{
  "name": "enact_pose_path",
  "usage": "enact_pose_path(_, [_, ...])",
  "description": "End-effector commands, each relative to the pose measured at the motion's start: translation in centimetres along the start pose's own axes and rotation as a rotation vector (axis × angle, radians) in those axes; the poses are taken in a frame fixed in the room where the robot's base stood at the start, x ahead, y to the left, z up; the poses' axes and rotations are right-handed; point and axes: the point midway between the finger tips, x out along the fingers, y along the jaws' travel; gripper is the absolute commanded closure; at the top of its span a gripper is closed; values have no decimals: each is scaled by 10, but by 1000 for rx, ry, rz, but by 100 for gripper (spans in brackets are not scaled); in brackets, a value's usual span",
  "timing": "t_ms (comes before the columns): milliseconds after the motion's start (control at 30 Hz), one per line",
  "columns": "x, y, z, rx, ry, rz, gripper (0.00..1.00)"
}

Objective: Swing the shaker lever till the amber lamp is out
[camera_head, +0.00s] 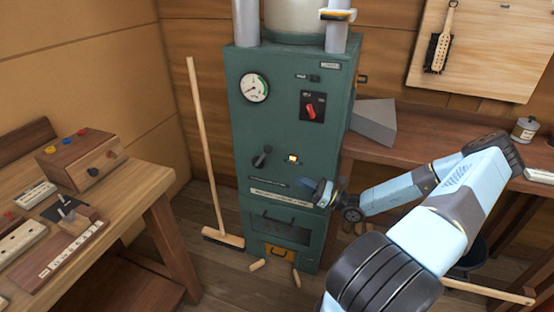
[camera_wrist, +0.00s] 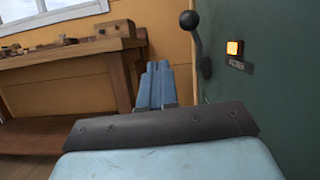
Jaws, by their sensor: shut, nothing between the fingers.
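The green cabinet (camera_head: 290,130) stands in the middle of the head view. On its front is the shaker lever (camera_head: 262,156), dark with a round knob. To its right is the amber lamp (camera_head: 292,159), which is lit. In the wrist view the lever (camera_wrist: 199,45) points up, its knob at the top left, and the lamp (camera_wrist: 234,48) glows above a small label. My gripper (camera_head: 311,184) is in front of the cabinet, lower and to the right of the lamp. Its fingers (camera_wrist: 157,70) are shut and empty, apart from the lever.
A red switch (camera_head: 312,106) and a gauge (camera_head: 254,87) sit higher on the cabinet. A broom (camera_head: 206,150) leans at its left. Benches stand at the left (camera_head: 150,190) and right. A grey wedge-shaped block (camera_head: 375,120) is on the right bench.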

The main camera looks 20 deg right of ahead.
Motion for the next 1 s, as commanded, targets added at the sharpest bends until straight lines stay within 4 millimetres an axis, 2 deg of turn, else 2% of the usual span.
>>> enact_pose_path(267, [-14, -22, -7, 54, -101, -160, 100])
enact_pose_path(467, [-9, -26, -8, 62, -114, -181, 100])
enact_pose_path(667, [18, -30, -5, 62, -114, -178, 100])
enact_pose_path(1000, [77, -41, 2, 63, -114, -178, 100])
